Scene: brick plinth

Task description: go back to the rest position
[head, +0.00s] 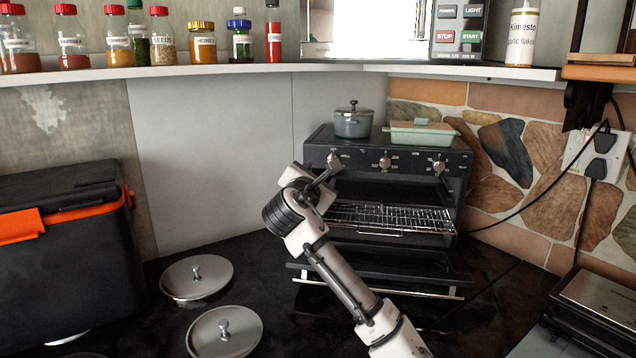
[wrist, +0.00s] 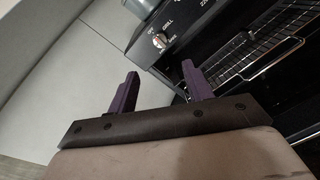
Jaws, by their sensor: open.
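My gripper (wrist: 157,85) is open and empty in the wrist view, with its two purple fingers apart. In the head view my white arm reaches up from the lower right, and its end is at the left front of the black toaster oven (head: 462,165), close to the left knob. Whether it touches the oven cannot be told. The oven door (head: 385,268) is folded down, and a wire rack (head: 390,216) shows inside. The wrist view also shows the oven knob (wrist: 160,41) and the rack (wrist: 262,52) beyond the fingers.
A grey pot (head: 353,123) and a green dish (head: 421,134) stand on the oven. Two metal lids (head: 180,285) (head: 205,335) lie on the dark counter left of my arm. A black cooler box (head: 70,255) stands at the left. A shelf (head: 230,69) holds several jars above.

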